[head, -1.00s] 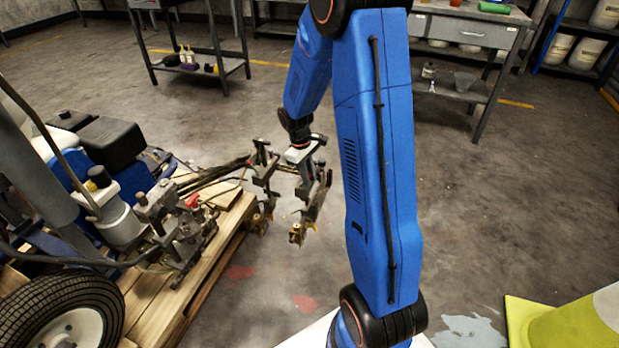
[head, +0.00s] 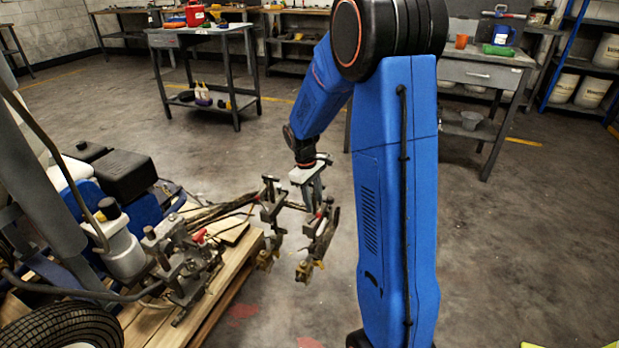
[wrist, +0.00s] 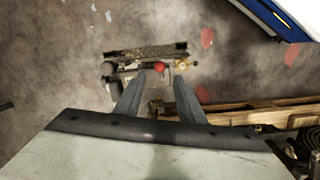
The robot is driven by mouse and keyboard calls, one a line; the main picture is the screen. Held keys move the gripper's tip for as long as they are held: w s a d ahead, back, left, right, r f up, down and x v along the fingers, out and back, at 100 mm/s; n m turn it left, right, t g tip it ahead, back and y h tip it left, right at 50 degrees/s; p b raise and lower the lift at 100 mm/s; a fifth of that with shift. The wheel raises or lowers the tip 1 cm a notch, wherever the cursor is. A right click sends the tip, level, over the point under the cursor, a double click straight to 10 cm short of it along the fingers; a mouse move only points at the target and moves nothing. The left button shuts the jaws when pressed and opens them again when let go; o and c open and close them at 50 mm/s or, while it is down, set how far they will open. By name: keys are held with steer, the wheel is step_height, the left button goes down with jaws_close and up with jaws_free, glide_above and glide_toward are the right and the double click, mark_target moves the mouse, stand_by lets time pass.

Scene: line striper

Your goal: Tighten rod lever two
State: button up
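The line striper (head: 125,215) stands on a wooden pallet at the left, with a rod reaching right to two clamp-like brackets. The nearer outer bracket (head: 318,240) hangs beyond the pallet edge; the other bracket (head: 271,215) is left of it. My gripper (head: 313,198) points down above the outer bracket. In the wrist view my gripper (wrist: 159,76) has its two fingers apart, with a clear gap. A red lever knob (wrist: 158,66) appears just beyond and between the fingertips. I cannot tell whether they touch it. Which bracket holds rod lever two is unclear.
The wooden pallet (head: 240,262) lies under the striper. A workbench with a red container (head: 195,14) stands at the back left, and a grey drawer bench (head: 480,75) at the back right.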

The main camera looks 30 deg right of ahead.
step_height(320, 180, up, 10)
steer(key=a, duration=0.1)
steer(key=shift+w+a+r, duration=0.15)
steer(key=shift+w+r, duration=0.1)
steer(key=shift+w, duration=0.2)
